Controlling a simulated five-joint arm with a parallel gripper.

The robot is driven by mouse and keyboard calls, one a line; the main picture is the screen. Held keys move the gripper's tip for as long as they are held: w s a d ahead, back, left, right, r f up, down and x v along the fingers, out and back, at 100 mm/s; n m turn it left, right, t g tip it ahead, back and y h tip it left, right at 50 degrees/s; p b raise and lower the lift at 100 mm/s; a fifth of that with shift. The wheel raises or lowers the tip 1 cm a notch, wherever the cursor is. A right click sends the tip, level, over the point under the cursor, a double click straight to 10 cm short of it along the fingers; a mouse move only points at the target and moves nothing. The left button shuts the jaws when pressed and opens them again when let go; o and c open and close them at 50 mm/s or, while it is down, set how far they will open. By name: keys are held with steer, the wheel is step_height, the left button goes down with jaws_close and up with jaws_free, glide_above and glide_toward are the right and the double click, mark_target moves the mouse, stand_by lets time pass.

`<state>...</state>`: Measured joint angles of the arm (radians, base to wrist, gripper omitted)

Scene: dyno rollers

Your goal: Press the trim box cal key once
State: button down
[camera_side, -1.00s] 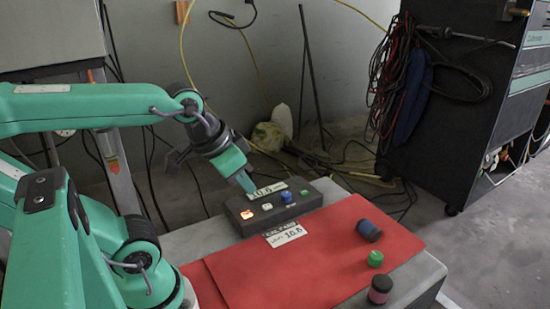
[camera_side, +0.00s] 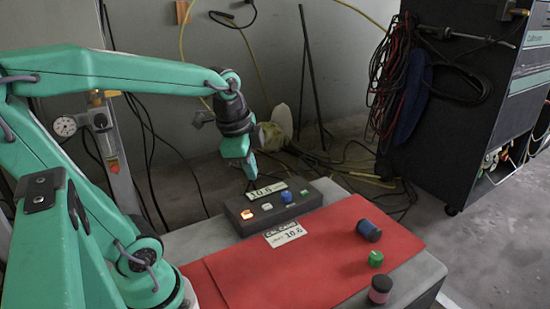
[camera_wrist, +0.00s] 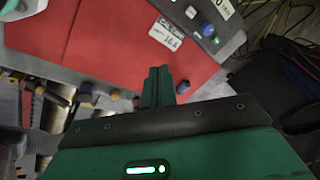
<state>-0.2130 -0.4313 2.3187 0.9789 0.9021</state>
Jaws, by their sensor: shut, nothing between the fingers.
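The dark grey trim box (camera_side: 255,228) stands at the back of the bench in the side view. Its sloped top has a lit orange key (camera_side: 247,214), a white key (camera_side: 267,206), a blue key (camera_side: 286,197) and a green key (camera_side: 304,194). A display strip (camera_side: 272,188) lies behind them. Key labels are too small to read. My gripper (camera_side: 252,177) is shut and empty, pointing down behind and above the box, apart from the keys. In the wrist view my shut fingers (camera_wrist: 158,75) show at centre; the box (camera_wrist: 232,42) is cut off at upper right.
A red mat (camera_side: 325,265) covers the front of the bench, with a white card (camera_side: 285,234) reading about 10.6 before the box. A blue cylinder (camera_side: 369,230), a green one (camera_side: 375,259) and a dark pinkish one (camera_side: 380,290) stand at right. A black cabinet (camera_side: 465,110) stands behind.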

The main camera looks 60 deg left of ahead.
steer(key=a+m, duration=0.2)
steer(key=m+g, duration=0.3)
steer(key=m, duration=0.5)
glide_above(247, 214)
steer(key=shift+h, duration=0.3)
steer(key=shift+f, duration=2.2)
steer(key=shift+f, duration=0.1)
step_height(247, 214, down, 14)
steer(key=shift+r, duration=0.1)
